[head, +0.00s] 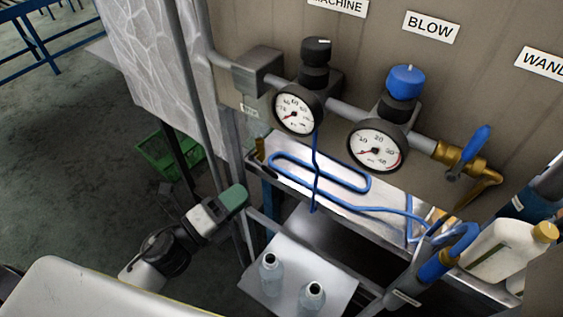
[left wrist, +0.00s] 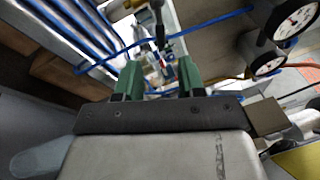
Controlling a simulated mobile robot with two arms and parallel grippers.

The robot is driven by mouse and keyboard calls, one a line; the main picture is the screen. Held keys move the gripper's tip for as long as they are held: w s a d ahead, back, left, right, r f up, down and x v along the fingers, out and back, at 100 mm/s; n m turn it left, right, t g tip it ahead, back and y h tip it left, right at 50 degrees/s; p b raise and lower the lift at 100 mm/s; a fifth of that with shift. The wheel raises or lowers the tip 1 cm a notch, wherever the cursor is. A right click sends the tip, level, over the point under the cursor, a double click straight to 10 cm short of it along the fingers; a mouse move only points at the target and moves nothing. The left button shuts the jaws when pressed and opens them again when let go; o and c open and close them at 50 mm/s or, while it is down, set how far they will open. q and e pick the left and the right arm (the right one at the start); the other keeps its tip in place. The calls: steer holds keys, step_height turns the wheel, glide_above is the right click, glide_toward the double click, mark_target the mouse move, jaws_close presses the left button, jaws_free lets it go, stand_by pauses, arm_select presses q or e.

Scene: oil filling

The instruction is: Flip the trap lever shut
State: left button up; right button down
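A small brass fitting (head: 260,148) stands at the left end of the metal shelf, below a small tag (head: 249,110) too blurred to read; I cannot tell for sure that it is the trap lever. A grey block (head: 257,71) sits on the pipe above it. My left gripper (head: 233,197) is below and left of the brass fitting, apart from it. In the left wrist view the green fingers (left wrist: 159,72) are spread with nothing clearly held; small blurred parts show beyond them. My right gripper is not in view.
Two dial gauges (head: 298,110) (head: 377,146) and a brass valve with a blue handle (head: 468,153) line the pipe. A blue hose (head: 338,189) lies on the shelf. Bottles (head: 271,274) stand on a lower plate. A green crate (head: 165,153) sits on the floor behind.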

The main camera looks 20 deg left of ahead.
mark_target(263, 166)
arm_select(q)
steer(key=p+x, duration=0.1)
steer(key=x, duration=0.3)
steer(key=p+x, duration=0.2)
steer(key=x, duration=0.3)
steer(key=shift+w+r+p, duration=0.15)
steer(key=shift+r+p, duration=0.1)
steer(key=shift+p, duration=0.05)
steer(key=shift+w+d, duration=0.45)
steer(key=shift+w, duration=0.15)
steer(key=shift+c, duration=0.4)
